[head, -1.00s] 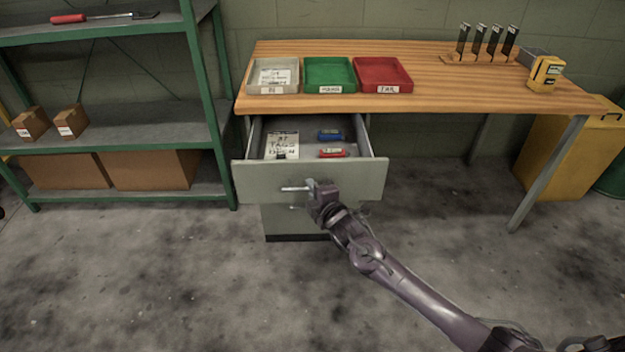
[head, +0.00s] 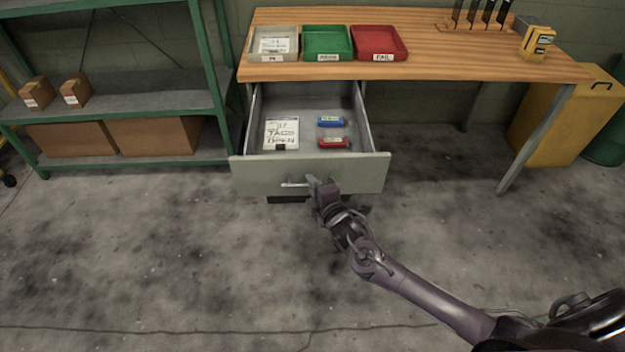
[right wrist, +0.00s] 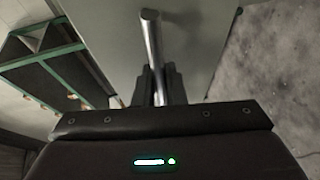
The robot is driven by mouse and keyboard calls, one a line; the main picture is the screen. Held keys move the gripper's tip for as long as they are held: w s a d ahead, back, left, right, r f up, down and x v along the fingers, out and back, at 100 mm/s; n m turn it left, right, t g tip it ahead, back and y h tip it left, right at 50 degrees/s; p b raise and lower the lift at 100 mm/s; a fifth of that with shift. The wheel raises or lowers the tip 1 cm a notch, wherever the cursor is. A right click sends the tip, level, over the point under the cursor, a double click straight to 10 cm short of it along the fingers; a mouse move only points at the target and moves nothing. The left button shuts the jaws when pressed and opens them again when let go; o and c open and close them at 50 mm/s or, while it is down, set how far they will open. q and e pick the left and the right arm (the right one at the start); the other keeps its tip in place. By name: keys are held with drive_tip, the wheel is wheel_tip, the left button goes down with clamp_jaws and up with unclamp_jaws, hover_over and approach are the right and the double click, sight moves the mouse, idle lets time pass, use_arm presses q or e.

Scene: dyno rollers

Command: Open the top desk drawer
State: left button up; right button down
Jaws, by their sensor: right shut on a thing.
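The top desk drawer (head: 258,178) is pulled well out from under the wooden desk top. Inside lie a paper note (head: 281,133), a blue item (head: 331,121) and a red item (head: 333,142). My right gripper (head: 313,184) is shut on the drawer's metal bar handle (head: 292,184), at the right part of the bar. In the right wrist view the handle (right wrist: 152,45) runs between the two dark fingers (right wrist: 157,88), with the grey drawer front behind it. My left gripper is not in view.
The desk top (head: 440,65) holds a grey tray (head: 252,46), a green tray (head: 327,42), a red tray (head: 379,42) and a yellow device (head: 537,43). A green shelf unit (head: 215,75) stands at the left. The floor in front is clear.

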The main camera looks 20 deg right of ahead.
drive_tip(key=c, duration=1.5)
unclamp_jaws()
drive_tip(key=shift+s, duration=0.1)
